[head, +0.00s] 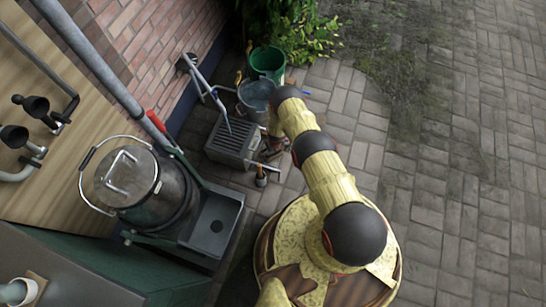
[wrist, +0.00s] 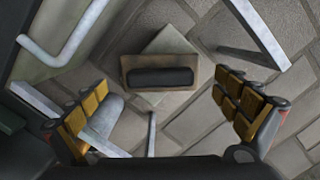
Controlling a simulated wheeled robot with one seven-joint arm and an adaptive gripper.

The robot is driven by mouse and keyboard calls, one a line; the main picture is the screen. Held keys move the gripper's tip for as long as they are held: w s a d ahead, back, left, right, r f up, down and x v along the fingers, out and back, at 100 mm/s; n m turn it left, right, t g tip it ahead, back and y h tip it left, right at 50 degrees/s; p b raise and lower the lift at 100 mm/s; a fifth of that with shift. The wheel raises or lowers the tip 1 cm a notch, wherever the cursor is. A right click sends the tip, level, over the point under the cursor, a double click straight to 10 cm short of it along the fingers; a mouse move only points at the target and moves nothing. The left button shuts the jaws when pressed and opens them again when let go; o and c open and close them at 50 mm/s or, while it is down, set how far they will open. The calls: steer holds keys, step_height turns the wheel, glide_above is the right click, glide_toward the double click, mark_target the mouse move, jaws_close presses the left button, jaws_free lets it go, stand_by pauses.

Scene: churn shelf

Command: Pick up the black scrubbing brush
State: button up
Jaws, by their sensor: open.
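The black scrubbing brush (wrist: 160,77) appears in the middle of the wrist view as a dark oblong on a brown block-like backing. It lies across a pale grey slab (wrist: 168,44) on the paving. My gripper (wrist: 161,84) is open, with one yellow-padded finger left of the brush and one right of it. Neither finger touches it in this view, and the height gap is hard to judge. In the head view my gripper (head: 271,149) is low beside the grey drain box, partly hidden by my arm. I cannot clearly make out the brush there.
A grey slotted box (head: 232,142), a metal bucket (head: 255,95) and a green bucket (head: 268,62) stand near the brick wall. A lidded metal churn (head: 150,185) and a grey basin (head: 213,225) are at left. Pale bars (wrist: 250,32) flank the wrist view. Open paving (head: 450,170) lies right.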

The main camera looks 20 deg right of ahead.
steer(key=shift+w+f+b, duration=0.1)
steer(key=shift+f+b, duration=0.55)
steer(key=shift+f, duration=0.35)
steer(key=shift+c, duration=1.1)
steer(key=c, duration=1.3)
steer(key=shift+s+r, duration=0.1)
steer(key=shift+s, duration=0.1)
steer(key=shift+c, duration=0.3)
